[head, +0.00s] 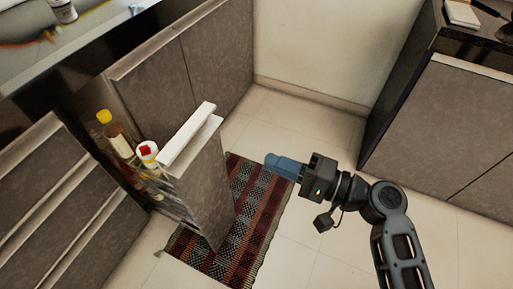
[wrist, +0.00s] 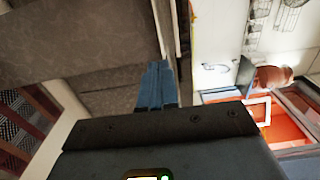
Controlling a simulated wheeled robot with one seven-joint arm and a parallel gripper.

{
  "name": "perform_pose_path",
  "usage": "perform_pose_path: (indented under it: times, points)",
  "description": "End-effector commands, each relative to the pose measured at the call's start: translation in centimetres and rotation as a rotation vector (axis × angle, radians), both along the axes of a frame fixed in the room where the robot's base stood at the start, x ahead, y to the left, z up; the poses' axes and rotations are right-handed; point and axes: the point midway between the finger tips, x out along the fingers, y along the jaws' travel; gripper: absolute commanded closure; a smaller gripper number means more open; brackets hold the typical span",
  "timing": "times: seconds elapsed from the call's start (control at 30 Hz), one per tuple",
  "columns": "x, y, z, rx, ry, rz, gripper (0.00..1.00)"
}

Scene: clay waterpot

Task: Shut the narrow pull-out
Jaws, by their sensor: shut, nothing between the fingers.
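The narrow pull-out (head: 205,185) stands out from the cabinet row in the head view, with a grey front panel and a white top edge. Bottles with yellow and red caps (head: 148,152) stand in its rack behind the front. My gripper (head: 272,164) is shut and empty, with its blue fingers together. It is to the right of the pull-out's front, pointing left towards it, with a gap between in the picture. In the wrist view the shut fingers (wrist: 156,85) point at grey panels; I cannot tell which panel is the pull-out's.
A striped rug (head: 265,190) lies on the tiled floor under the pull-out and my gripper. Drawers (head: 60,200) with pale edges are at the left. A dark-topped cabinet (head: 435,120) stands at the right. The floor between has free room.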

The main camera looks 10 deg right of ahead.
Motion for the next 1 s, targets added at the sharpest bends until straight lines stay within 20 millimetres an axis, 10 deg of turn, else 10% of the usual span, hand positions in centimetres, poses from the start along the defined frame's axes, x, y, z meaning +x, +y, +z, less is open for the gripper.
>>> perform_pose_path:
  times: [0.6,1.0]
  points:
    - [6.7,8.7,0.0,-0.003,-0.001,0.001,1.0]
    - [8.1,10.5,0.0,-0.003,0.001,-0.002,1.0]
